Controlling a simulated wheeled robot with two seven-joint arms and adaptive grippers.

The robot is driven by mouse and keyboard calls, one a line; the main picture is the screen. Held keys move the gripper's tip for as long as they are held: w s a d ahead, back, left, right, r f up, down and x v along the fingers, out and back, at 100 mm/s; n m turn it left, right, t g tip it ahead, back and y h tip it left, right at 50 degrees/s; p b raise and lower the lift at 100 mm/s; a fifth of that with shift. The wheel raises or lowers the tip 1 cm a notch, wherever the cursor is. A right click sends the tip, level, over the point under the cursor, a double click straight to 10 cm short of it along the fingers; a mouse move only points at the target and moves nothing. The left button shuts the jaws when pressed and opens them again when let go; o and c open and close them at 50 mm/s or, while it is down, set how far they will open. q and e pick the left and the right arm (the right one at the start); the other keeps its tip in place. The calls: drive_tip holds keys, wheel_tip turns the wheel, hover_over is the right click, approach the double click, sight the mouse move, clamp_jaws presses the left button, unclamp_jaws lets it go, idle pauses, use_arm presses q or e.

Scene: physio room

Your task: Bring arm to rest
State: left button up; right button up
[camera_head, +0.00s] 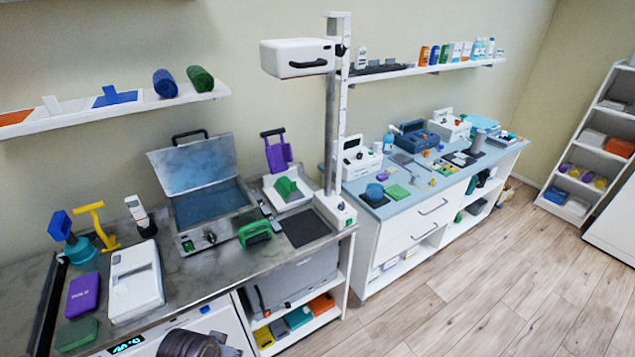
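Neither of my grippers can be made out in the head view. No fingers and no held object show.
The counter bears an open metal case (212,228), a white device (136,281), a purple case (84,295) and a tall white post (336,120). A blue-topped cabinet (410,232) stands right of it. The wooden floor (480,290) at lower right is clear.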

use_arm(q)
drive_tip(key=s+f+g+b, duration=0.1)
drive_tip(key=s+f, duration=0.1)
drive_tip(key=f, duration=1.5)
drive_tip(key=s+f+b, duration=0.1)
drive_tip(key=s+f, duration=0.2)
drive_tip(key=f, duration=1.3)
drive_tip(key=s+a+f+b, duration=0.1)
drive_tip(key=s+a+f, duration=0.1)
drive_tip(key=s+f, duration=0.8)
drive_tip(key=s+a+f+g, duration=0.1)
drive_tip(key=s+a+f, duration=0.1)
drive_tip(key=s+f, duration=0.8)
drive_tip(key=shift+s+b, duration=0.4)
drive_tip(key=shift+s, duration=0.05)
drive_tip(key=shift+a, duration=0.1)
